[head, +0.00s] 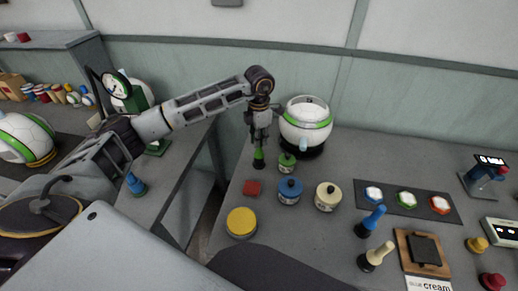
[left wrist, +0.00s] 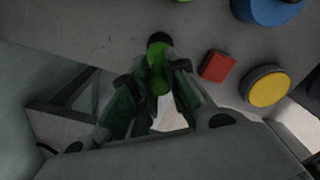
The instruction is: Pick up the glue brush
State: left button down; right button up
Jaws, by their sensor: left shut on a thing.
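My left gripper (head: 260,138) reaches over the near left part of the grey table and points down. It is shut on a green brush (head: 258,155), held upright below the fingers. In the left wrist view the gripper (left wrist: 152,95) has the green brush (left wrist: 158,68) between its fingers, with the dark round end beyond them. I cannot tell whether that end touches the table. A blue brush (head: 370,221) and a cream brush (head: 376,256) stand on dark ends further right. My right gripper is not in view.
Close to the held brush are a green pot (head: 287,161), a blue pot (head: 290,190), a red block (head: 252,188) and a yellow round tin (head: 241,222). A cream pot (head: 328,196) stands further right. A white round machine (head: 306,122) stands behind.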

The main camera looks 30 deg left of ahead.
pick_arm(q)
jog(key=shift+r, duration=0.15)
jog(key=shift+r, duration=4.9)
